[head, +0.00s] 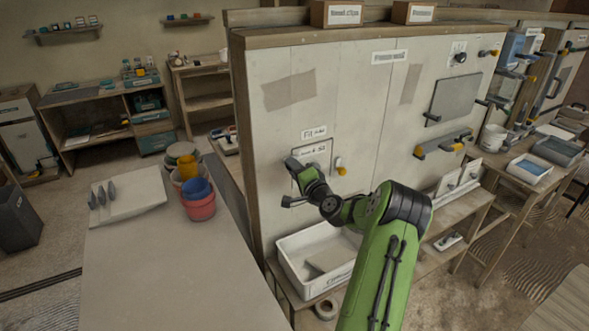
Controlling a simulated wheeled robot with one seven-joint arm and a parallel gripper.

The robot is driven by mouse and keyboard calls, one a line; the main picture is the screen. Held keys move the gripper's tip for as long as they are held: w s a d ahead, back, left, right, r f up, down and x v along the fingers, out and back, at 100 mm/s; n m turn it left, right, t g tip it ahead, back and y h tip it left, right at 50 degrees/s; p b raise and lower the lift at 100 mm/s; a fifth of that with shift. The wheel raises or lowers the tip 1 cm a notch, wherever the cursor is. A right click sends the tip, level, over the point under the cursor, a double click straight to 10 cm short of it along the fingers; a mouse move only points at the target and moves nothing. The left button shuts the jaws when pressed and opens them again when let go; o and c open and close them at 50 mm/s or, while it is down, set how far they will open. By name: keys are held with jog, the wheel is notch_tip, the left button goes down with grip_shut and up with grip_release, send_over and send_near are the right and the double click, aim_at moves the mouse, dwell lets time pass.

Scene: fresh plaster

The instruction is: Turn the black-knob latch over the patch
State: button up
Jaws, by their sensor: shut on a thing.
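The patch is a pale plate (322,153) with a printed label on the near part of the plaster wall. My gripper (293,166) is at the plate's left edge, against the wall, and is shut. What it grips is mostly hidden by its own dark fingers; it appears to be the black-knob latch, but its knob and angle cannot be seen. A yellow-knob latch (341,169) sits apart at the plate's right side. A dark lever-like piece (291,201) shows just below my gripper; whether it belongs to the latch is unclear.
A white tray (290,262) stands below on a wooden bench. A grey table (130,265) with red and blue buckets (199,205) is at left. A grey panel (457,97), a round black knob (460,57) and more yellow-ended fittings are on the wall at right.

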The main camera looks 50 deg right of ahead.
dwell(0.3)
jog(key=o, duration=1.1)
jog(key=shift+c, duration=0.2)
jog(key=b+v, duration=0.3)
jog(key=v, duration=1.2)
jog(key=shift+s, duration=0.4)
